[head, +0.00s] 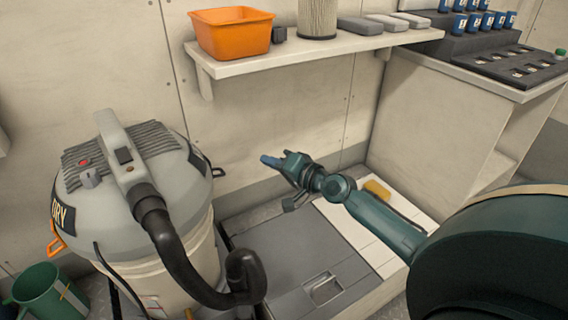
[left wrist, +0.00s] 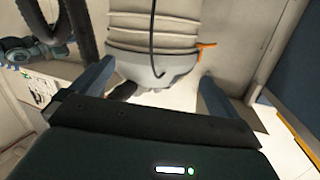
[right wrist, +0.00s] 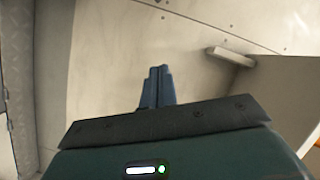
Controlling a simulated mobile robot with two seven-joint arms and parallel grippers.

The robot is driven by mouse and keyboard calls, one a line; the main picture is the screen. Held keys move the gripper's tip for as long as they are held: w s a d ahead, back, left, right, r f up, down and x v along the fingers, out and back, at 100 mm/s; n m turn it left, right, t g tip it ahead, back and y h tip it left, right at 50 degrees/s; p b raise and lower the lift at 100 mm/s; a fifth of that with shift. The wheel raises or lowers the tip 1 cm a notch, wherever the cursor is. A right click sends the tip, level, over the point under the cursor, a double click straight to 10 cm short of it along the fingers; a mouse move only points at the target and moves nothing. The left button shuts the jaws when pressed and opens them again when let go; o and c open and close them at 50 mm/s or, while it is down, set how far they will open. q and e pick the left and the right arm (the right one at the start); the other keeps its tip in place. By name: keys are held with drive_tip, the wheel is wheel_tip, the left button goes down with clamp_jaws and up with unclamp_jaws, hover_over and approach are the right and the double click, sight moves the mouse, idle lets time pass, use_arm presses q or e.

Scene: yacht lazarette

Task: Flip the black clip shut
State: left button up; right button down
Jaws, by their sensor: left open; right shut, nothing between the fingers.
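The black clip (head: 218,172) sticks out from the right side of the grey vacuum head (head: 130,175), at the rim above the cream drum (head: 185,265). My right gripper (head: 270,160) is shut and empty, to the right of the clip with a clear gap between them. Its closed fingers (right wrist: 156,88) point at bare wall in the right wrist view. My left gripper (left wrist: 156,72) is open and empty, with the vacuum beyond its fingers. It is outside the head view. I cannot make out the black clip in either wrist view.
An orange clip (head: 57,240) sticks out on the vacuum's left side. The black hose (head: 172,250) bends down in front of the drum. A shelf (head: 290,62) with an orange bin (head: 232,32) hangs above my right gripper. A green bucket (head: 48,292) stands at lower left.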

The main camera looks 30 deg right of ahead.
drive_tip(key=v, duration=0.3)
drive_tip(key=shift+s+d+f, duration=0.1)
drive_tip(key=shift+s, duration=0.15)
idle(0.4)
